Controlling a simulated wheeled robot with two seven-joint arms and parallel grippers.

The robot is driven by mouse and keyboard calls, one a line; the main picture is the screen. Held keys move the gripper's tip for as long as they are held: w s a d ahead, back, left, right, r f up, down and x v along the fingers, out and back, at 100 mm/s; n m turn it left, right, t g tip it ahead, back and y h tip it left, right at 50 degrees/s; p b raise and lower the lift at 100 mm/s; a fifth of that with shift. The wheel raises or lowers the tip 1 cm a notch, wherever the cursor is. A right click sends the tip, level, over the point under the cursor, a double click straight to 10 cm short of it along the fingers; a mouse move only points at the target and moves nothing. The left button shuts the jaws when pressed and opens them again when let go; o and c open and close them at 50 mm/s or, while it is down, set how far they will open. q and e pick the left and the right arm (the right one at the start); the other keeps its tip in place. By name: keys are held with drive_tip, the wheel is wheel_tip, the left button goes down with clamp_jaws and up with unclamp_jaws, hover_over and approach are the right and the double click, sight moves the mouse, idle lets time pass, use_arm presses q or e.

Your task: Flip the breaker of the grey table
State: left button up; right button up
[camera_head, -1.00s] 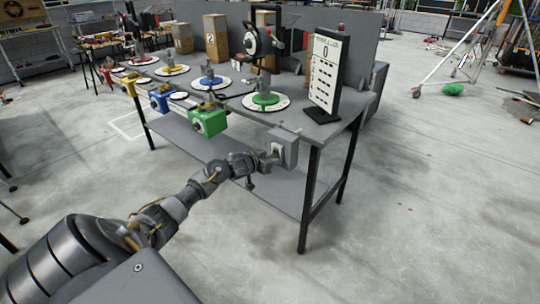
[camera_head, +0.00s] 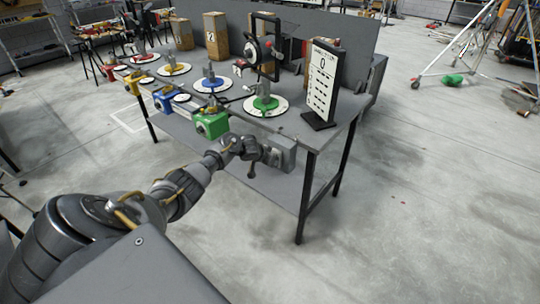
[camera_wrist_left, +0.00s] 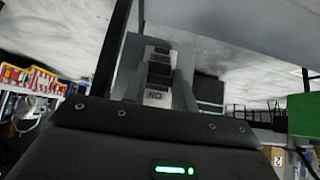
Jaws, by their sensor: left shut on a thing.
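The grey table (camera_head: 297,128) stands ahead of me. A grey breaker box (camera_head: 288,158) sits on its near right front edge. In the left wrist view the breaker (camera_wrist_left: 158,72) shows a dark switch between two pale labels; the nearer label reads ON, appearing upside down. My left gripper (camera_head: 268,155) is at the box's front, shut on the breaker switch. My right gripper is not in view.
Green (camera_head: 211,124), blue (camera_head: 162,99) and yellow (camera_head: 133,84) units line the table's front edge. A white panel (camera_head: 322,80) showing 0 stands on the tabletop beside a round green-marked dial (camera_head: 266,105).

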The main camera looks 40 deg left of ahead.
use_arm(q)
drive_tip(key=shift+w+r+g+p, duration=0.15)
drive_tip(key=shift+r+g+p, duration=0.15)
drive_tip(key=shift+g+p, duration=0.4)
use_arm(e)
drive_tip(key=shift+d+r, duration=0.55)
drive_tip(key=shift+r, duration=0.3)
use_arm(q)
drive_tip(key=shift+o, duration=0.2)
drive_tip(key=o, duration=1)
drive_tip(key=shift+c, duration=0.2)
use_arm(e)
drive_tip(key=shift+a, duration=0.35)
use_arm(q)
drive_tip(key=p+v, duration=0.2)
drive_tip(key=v, duration=0.8)
drive_tip(key=shift+r, duration=0.35)
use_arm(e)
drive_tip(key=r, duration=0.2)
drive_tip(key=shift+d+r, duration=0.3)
